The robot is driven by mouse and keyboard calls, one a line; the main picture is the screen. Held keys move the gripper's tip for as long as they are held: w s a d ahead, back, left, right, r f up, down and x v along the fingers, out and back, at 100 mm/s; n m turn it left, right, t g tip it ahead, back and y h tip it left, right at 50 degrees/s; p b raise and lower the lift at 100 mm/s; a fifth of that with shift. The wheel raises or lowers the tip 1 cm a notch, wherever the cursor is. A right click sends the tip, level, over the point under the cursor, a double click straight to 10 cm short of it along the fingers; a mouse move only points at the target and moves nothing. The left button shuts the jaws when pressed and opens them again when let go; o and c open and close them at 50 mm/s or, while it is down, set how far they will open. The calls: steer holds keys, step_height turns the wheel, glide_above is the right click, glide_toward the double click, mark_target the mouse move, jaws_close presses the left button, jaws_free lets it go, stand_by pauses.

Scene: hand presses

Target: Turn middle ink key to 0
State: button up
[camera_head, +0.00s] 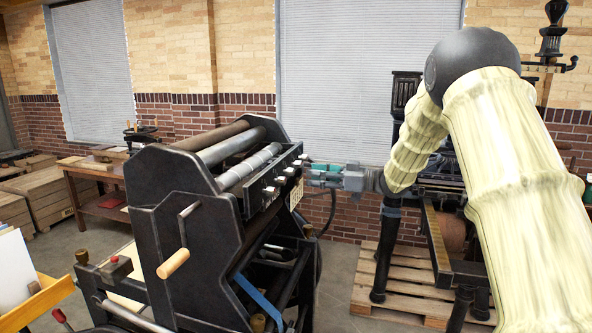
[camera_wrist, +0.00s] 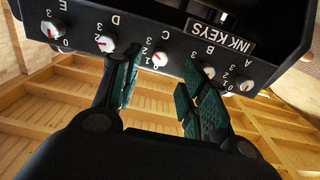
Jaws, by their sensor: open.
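The wrist view is upside down and shows a black panel marked INK KEYS with a row of white knobs lettered E to A. The middle ink key, C (camera_wrist: 160,59), is a small round white knob with a red mark and a printed scale beside it. Its exact setting is too small to read. My gripper (camera_wrist: 160,84) is open, with green-padded fingers on either side of key C in the picture. Whether they touch it I cannot tell. In the head view my gripper (camera_head: 316,174) is at the right side of the press's key panel.
Ink keys D (camera_wrist: 105,43) and B (camera_wrist: 208,72) sit close on both sides of C, near my fingers. The black press (camera_head: 190,235) has rollers and a wooden-handled crank (camera_head: 173,263). Another press stands on a pallet (camera_head: 400,296) behind my arm.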

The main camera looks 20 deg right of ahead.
mark_target(289, 172)
steer(key=p+x, duration=0.2)
steer(key=x, duration=0.5)
jaws_close()
